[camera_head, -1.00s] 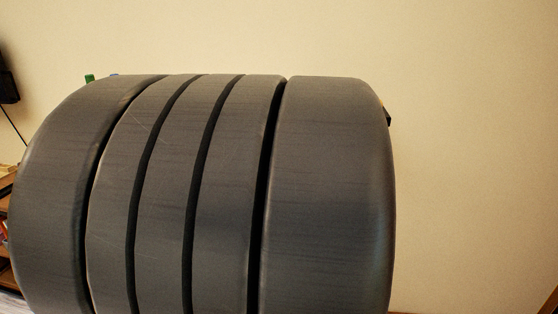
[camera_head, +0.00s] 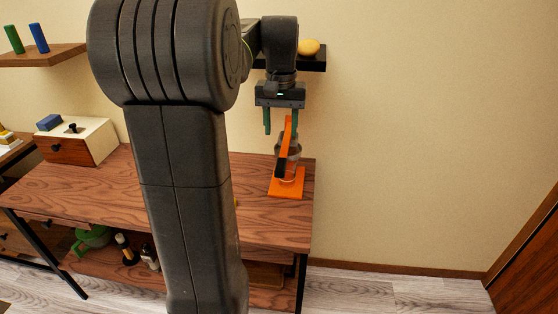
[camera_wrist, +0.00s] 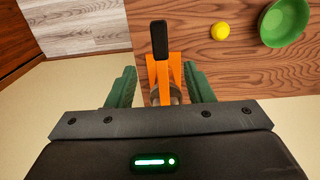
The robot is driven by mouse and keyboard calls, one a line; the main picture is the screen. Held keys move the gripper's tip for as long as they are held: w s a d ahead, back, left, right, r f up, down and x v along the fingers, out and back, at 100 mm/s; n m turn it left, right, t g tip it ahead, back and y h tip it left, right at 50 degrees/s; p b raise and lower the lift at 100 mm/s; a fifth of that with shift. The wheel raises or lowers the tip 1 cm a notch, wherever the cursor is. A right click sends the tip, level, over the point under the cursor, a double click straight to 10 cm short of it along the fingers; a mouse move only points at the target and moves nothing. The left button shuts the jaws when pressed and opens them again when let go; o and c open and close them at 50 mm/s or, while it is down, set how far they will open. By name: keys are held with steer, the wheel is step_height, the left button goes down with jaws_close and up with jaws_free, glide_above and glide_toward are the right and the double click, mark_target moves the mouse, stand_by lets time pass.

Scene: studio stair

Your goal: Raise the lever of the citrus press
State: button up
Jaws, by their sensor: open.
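The orange citrus press stands on the right end of the wooden table, its base plate (camera_head: 287,187) flat on the top. Its lever has a black handle (camera_head: 281,165) that hangs low on the near side in the head view. In the wrist view the black handle (camera_wrist: 159,40) points away, beyond the orange arms (camera_wrist: 164,72). My gripper (camera_head: 281,124) points down over the top of the press, open and empty. In the wrist view its green fingers (camera_wrist: 160,86) are either side of the press's upper part, apart from the handle.
A yellow ball (camera_wrist: 220,31) and a green bowl (camera_wrist: 285,22) lie on the table (camera_head: 255,210). A white box (camera_head: 88,140) stands at the table's left. My arm hides the middle.

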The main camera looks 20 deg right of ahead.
mark_target(281, 164)
step_height(281, 164, down, 11)
stand_by(0.3)
steer(key=shift+r, duration=0.1)
jaws_close()
